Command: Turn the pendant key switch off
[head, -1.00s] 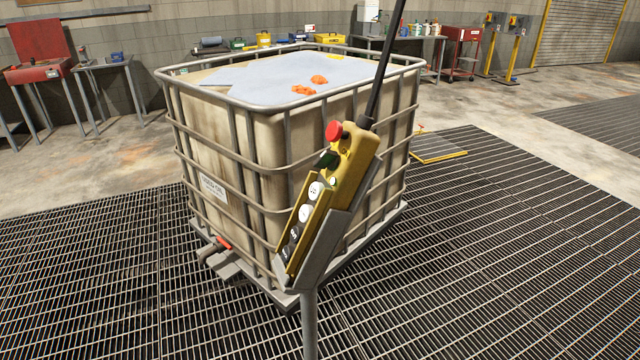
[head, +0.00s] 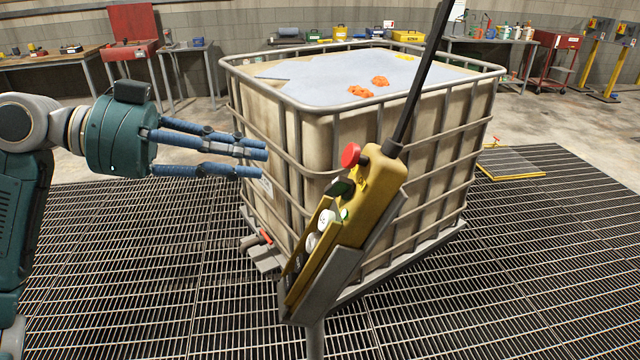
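The yellow pendant (head: 366,216) sits tilted in a grey holder on a post. It has a red mushroom button (head: 351,156) near its top and white round buttons (head: 325,220) lower down. A dark piece (head: 340,188) sticks out of its face below the red button; it looks like the key switch, but its turn position is too small to tell. My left gripper (head: 265,163) comes in from the left, its blue fingers spread apart and empty, pointing right. It is left of the pendant and appears apart from it. My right gripper is not in view.
A caged tank (head: 270,135) stands close behind the pendant, with orange lumps (head: 381,80) on its top. A black cable (head: 418,80) rises from the pendant's top. Grated floor (head: 150,260) lies around. Benches and a red cart (head: 554,60) stand along the far wall.

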